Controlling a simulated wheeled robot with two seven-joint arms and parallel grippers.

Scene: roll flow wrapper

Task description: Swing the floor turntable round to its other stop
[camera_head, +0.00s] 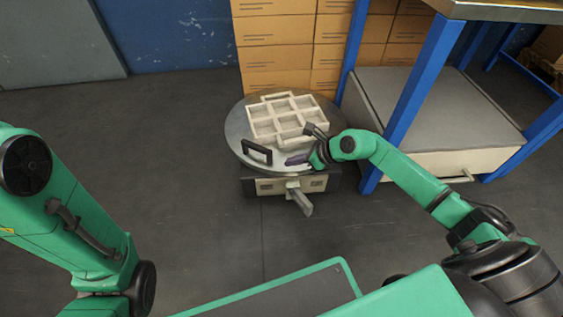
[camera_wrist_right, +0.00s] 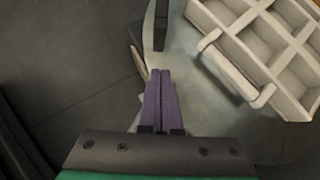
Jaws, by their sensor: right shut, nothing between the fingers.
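The floor turntable (camera_head: 235,125) is a round grey metal disc on a low base in the head view. Its disc also shows in the right wrist view (camera_wrist_right: 190,75). A black handle (camera_head: 257,152) stands on the disc's front left rim; part of it shows in the wrist view (camera_wrist_right: 161,25). A white divided tray (camera_head: 289,118) lies on the disc. My right gripper (camera_head: 288,161) is shut and empty, just right of the handle and apart from it. Its purple fingertips (camera_wrist_right: 160,73) are together over the disc. My left arm is at the left; its gripper is out of frame.
A grey pedal or lever (camera_head: 301,201) sticks out from the base's front. Stacked cardboard boxes (camera_head: 275,50) stand behind the turntable. A blue-legged bench (camera_head: 420,75) with a white drawer unit (camera_head: 450,163) is close on the right. Floor at the left is clear.

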